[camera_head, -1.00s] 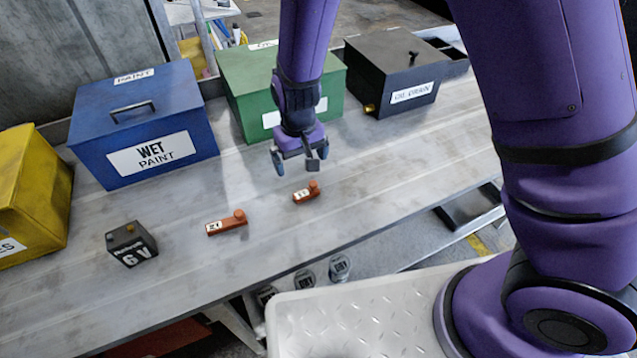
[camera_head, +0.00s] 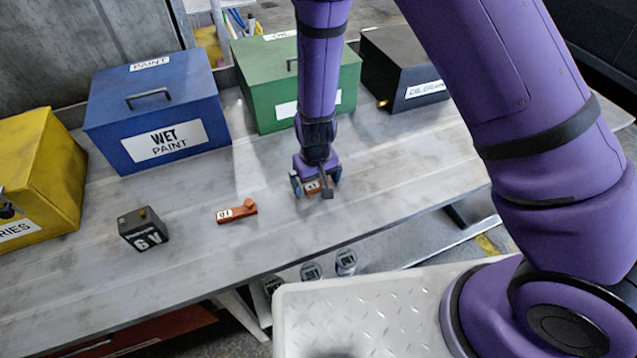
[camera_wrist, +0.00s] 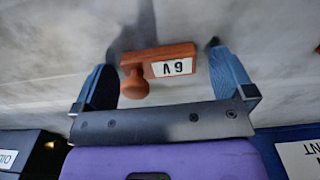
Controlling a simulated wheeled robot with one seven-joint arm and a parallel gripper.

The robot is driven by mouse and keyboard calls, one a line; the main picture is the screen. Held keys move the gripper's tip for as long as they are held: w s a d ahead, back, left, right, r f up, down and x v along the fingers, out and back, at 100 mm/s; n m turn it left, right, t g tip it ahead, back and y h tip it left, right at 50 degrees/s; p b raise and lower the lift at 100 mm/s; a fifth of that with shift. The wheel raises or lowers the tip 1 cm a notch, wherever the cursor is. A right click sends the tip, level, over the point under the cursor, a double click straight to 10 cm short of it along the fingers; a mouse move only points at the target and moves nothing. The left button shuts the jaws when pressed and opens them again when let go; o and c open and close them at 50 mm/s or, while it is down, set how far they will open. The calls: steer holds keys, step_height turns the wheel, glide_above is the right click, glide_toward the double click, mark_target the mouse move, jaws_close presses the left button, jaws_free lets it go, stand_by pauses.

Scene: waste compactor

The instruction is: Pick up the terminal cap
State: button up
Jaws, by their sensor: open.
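An orange terminal cap (camera_wrist: 156,66) with a round knob and a white label, reading 6V upside down, lies on the grey bench in the wrist view. My gripper (camera_wrist: 163,62) is open, one finger on either side of the cap, with gaps showing at both ends. In the head view my gripper (camera_head: 316,190) is low over this cap (camera_head: 312,186) and partly hides it. A second orange cap (camera_head: 238,212) with a white label lies to the left; its label is too small to read surely. A sliver of orange also shows at the wrist view's right edge.
A black 6V battery (camera_head: 143,230) stands left of the second cap. Yellow (camera_head: 45,165), blue WET PAINT (camera_head: 155,115), green (camera_head: 262,85) and black (camera_head: 400,70) boxes line the bench's back. The bench (camera_head: 200,265) is clear in front.

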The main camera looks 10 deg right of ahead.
steer(key=c, duration=1)
